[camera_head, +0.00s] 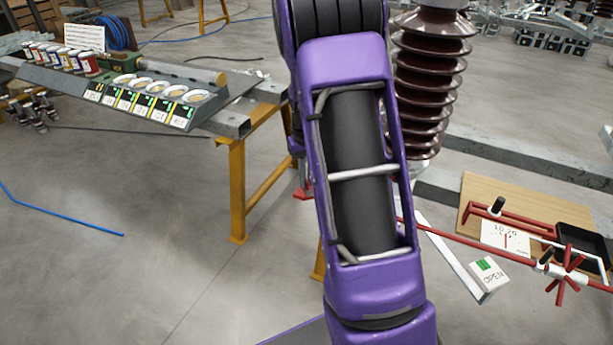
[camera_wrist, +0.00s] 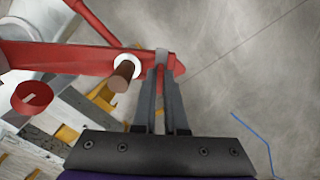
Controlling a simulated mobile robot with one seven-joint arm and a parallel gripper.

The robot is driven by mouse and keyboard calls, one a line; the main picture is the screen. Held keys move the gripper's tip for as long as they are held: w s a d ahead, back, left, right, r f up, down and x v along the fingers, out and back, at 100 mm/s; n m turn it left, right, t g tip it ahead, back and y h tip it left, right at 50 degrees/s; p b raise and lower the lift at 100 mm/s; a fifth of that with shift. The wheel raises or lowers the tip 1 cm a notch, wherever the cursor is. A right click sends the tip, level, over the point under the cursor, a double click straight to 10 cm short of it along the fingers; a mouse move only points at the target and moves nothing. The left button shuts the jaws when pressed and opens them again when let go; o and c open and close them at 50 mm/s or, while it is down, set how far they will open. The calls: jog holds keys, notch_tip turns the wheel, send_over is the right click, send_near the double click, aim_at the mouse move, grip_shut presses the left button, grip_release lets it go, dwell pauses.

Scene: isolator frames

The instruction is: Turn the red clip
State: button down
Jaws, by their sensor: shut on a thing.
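The red clip (camera_wrist: 80,58) shows in the wrist view as a long flat red bar from the upper left to the middle. Near its right end a brown peg (camera_wrist: 122,76) stands in a white ring. My gripper (camera_wrist: 161,62) reaches up from the bottom, its two dark fingers close together at the bar's right end, to the right of the peg. It is shut on that end. In the head view my purple arm hides the gripper and most of that spot. A small red piece (camera_head: 303,193) shows just left of the arm.
A brown ribbed insulator (camera_head: 428,80) stands right of my arm. An "OPEN" sign box (camera_head: 489,280), a red rod and a wooden board (camera_head: 478,192) lie at the right. A bench with a gauge panel (camera_head: 150,98) stands at the left. The left floor is mostly clear.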

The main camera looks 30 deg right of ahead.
dwell(0.5)
jog(key=c, duration=1)
grip_release()
jog(key=shift+o, duration=0.2)
notch_tip(320, 180, up, 18)
jog(key=p, duration=0.2)
jog(key=shift+f, duration=0.25)
